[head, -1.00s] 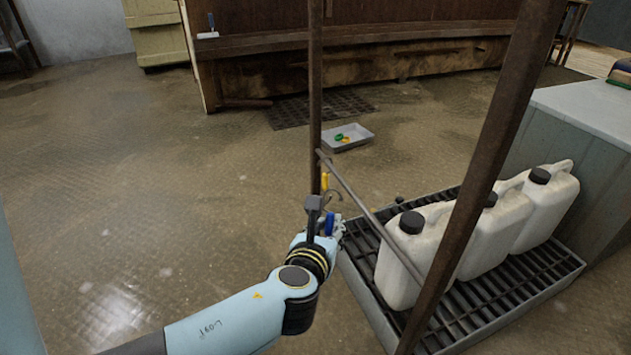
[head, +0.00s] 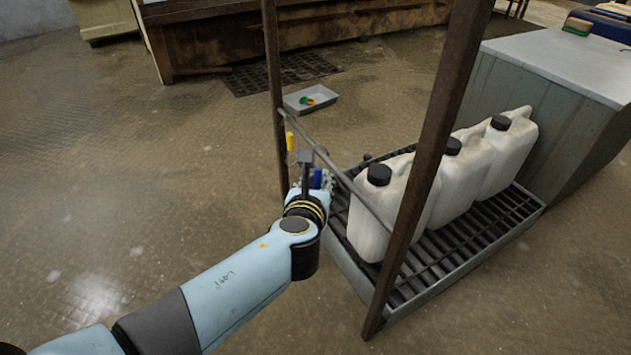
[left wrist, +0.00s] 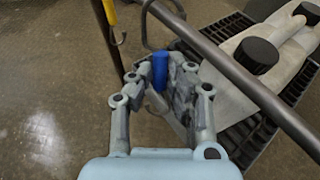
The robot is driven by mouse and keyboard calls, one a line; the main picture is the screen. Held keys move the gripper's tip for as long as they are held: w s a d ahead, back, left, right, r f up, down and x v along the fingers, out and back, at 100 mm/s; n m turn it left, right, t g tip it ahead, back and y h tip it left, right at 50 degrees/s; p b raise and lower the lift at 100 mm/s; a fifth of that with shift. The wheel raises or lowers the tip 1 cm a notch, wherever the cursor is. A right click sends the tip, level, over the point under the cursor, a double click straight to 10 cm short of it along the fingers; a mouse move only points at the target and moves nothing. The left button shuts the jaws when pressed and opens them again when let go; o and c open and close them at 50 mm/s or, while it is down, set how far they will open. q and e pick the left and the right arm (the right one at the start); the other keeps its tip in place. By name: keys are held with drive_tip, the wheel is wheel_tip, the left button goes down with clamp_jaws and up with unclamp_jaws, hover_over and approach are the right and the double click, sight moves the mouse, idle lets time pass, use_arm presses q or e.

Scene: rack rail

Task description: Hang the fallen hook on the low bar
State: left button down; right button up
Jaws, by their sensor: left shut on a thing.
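My left gripper (head: 319,182) is shut on a hook with a blue grip (head: 317,178). In the left wrist view the blue grip (left wrist: 160,72) stands between the fingers (left wrist: 165,88). A grey curved wire, apparently this hook's upper part, rises beside the low bar (left wrist: 232,72); I cannot tell whether it touches the bar. In the head view the low bar (head: 335,172) slopes between two rusty posts. A yellow-gripped hook (head: 290,141) hangs by the bar's far end; its grip (left wrist: 110,12) and lower tip show in the wrist view. My right gripper is not in view.
White jugs with black caps (head: 379,174) stand on a grated tray (head: 437,250) just right of the bar. The near post (head: 425,170) and far post (head: 277,95) bound the rail. A grey tray (head: 323,97) with small coloured items lies beyond. Floor at left is clear.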

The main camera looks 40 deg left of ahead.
use_arm(q)
drive_tip(key=c, duration=1.2)
unclamp_jaws()
